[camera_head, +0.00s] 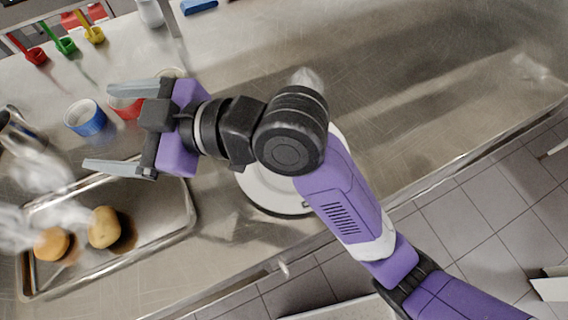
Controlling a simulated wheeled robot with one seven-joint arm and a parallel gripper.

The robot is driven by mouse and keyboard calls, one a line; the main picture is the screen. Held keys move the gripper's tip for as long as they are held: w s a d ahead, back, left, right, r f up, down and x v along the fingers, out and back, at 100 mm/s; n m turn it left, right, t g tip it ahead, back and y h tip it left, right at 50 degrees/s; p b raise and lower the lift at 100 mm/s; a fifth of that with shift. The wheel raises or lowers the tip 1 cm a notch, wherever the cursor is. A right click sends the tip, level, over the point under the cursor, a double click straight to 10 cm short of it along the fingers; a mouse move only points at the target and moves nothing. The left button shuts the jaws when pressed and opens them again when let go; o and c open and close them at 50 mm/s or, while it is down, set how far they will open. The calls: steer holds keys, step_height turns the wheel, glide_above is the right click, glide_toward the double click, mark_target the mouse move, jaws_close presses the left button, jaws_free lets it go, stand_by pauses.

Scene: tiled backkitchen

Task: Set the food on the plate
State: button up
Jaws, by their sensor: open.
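Two pieces of food lie on a metal tray (165,238) at the lower left: a pale potato-like one (104,227) and an orange-brown round one (51,244) to its left. A white round plate (262,190) sits on the counter, partly hidden under my arm. My gripper (102,127) is open and empty, its fingers pointing left. It is above the counter near the tray's upper edge, up and right of the food.
A blue cup (85,118) and a red cup (125,107) stand by my gripper. Coloured scoops (65,45) hang at the upper left. A blue item (198,6) lies at the back. Blurry whitish steam covers the tray's left. The metal counter (430,70) is mostly clear at right.

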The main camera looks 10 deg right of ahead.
steer(key=s+d+f+m+t+h, duration=0.3)
steer(key=d+f+m, duration=0.2)
steer(key=d, duration=0.3)
steer(key=s+d+f+m+t+h, duration=0.3)
steer(key=d+f+m, duration=0.3)
steer(key=d, duration=0.2)
steer(key=s+d+f+m+t+h, duration=0.3)
steer(key=d+f+m+h, duration=0.2)
steer(key=d, duration=0.3)
steer(key=shift+s+d+f+m+t, duration=0.1)
steer(key=shift+m+t, duration=0.05)
steer(key=shift+m, duration=0.25)
steer(key=shift+s+f+m+t, duration=0.1)
steer(key=shift+m+t, duration=0.05)
steer(key=shift+m, duration=0.25)
steer(key=s+d+n+h, duration=0.1)
steer(key=s+d+h, duration=0.2)
steer(key=s+d, duration=0.9)
steer(key=s, duration=0.4)
steer(key=shift+d+g+h, duration=0.2)
steer(key=shift+g+h, duration=0.1)
steer(key=shift+g, duration=0.1)
